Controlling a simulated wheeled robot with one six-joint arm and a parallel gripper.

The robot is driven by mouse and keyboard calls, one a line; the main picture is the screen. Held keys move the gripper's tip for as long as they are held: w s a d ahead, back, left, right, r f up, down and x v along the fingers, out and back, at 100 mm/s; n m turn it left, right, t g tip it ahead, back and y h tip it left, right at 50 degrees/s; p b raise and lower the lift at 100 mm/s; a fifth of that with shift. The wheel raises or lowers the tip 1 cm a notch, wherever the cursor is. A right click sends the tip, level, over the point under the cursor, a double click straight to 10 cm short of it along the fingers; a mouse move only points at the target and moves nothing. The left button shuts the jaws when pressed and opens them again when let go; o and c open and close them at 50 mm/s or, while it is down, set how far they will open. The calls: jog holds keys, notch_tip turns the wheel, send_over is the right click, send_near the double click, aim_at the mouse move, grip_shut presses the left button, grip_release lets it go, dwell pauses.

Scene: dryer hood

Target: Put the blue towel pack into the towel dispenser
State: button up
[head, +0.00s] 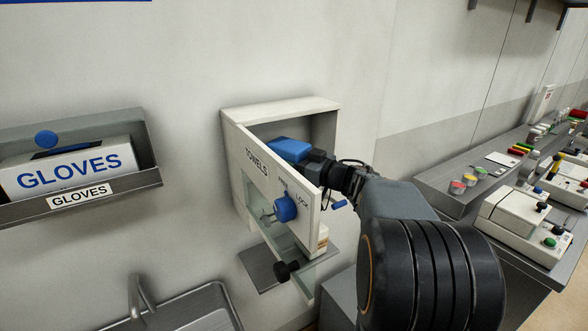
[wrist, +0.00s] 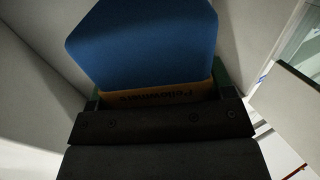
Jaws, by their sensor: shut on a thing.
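The towel dispenser (head: 288,105) is a white box on the wall. Its front door (head: 262,172), marked TOWELS, stands open, with a blue knob (head: 286,208) beside the words FREE and LOCK. The blue towel pack (head: 289,148) is inside the opening behind the door, and its lower part is hidden. My gripper (head: 312,160) reaches in from the right and is shut on the pack. In the wrist view the blue pack (wrist: 142,40) fills the upper middle, with a tan lettered band (wrist: 165,97) at the jaws (wrist: 162,100). Pale walls surround it.
A grey glove holder (head: 150,178) with a GLOVES box (head: 68,170) is on the wall at left. A sink (head: 190,312) is below. A metal shelf (head: 262,268) and a black knob (head: 286,271) are under the dispenser. A cluttered counter (head: 455,170) is at right.

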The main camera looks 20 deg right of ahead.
jog(key=shift+w+f, duration=0.2)
jog(key=shift+f, duration=0.9)
jog(key=shift+f, duration=0.1)
jog(key=shift+f, duration=0.15)
jog(key=o, duration=1)
jog(key=shift+o, duration=0.2)
jog(key=shift+r, duration=0.3)
jog(key=b+v, duration=0.2)
jog(key=v, duration=1)
jog(key=shift+a, duration=0.1)
